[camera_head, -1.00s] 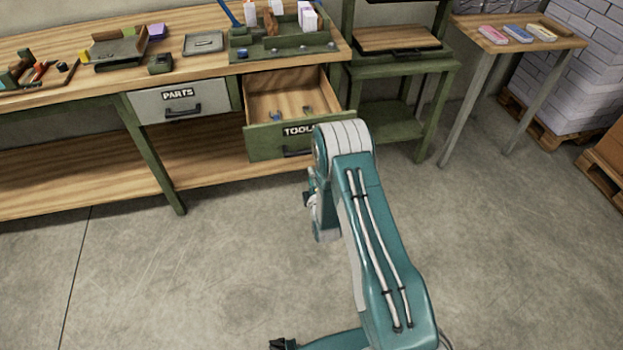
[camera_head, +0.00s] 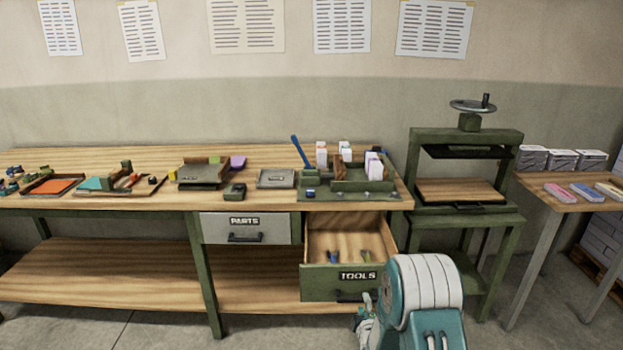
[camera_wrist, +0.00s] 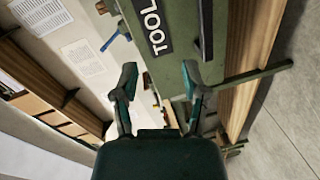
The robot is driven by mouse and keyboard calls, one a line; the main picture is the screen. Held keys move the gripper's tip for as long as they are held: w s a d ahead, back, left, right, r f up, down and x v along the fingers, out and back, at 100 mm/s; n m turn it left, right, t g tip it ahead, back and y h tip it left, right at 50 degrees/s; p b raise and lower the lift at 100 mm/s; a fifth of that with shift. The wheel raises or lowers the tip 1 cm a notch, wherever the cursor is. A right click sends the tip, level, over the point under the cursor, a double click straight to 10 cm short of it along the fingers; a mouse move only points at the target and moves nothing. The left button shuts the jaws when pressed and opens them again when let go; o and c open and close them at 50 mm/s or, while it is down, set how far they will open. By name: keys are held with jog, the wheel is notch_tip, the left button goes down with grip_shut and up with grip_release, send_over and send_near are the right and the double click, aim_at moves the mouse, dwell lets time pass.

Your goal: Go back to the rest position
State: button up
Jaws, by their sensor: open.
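My gripper (camera_wrist: 160,88) shows in the wrist view with its two dark green fingers spread apart and nothing between them. It faces the green front of the tools drawer (camera_wrist: 175,72), which fills the upper middle of that view. In the head view my teal and white arm rises at the lower right, and it hides most of my gripper. The tools drawer (camera_head: 322,285) is pulled open under the bench, just left of my arm. A few small tools (camera_head: 350,256) lie inside it.
The workbench (camera_head: 120,158) carries trays, small parts and a green holder (camera_head: 345,190) with a blue-handled tool. The parts drawer (camera_head: 245,229) is shut. A green press (camera_head: 465,165) and a side table (camera_head: 590,200) stand to the right. The floor in front is clear.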

jog(key=s+r+m+g, duration=0.3)
jog(key=s+r+m, duration=0.15)
jog(key=r, duration=0.65)
jog(key=s+r+m+g, duration=0.25)
jog(key=s+r, duration=0.35)
jog(key=r, duration=0.4)
jog(key=s+r+m+g, duration=0.2)
jog(key=s+r+m, duration=0.1)
jog(key=s, duration=1.1)
jog(key=s+r+m+g, duration=0.3)
jog(key=s+r+m, duration=0.1)
jog(key=s, duration=1)
jog(key=shift+m, duration=0.7)
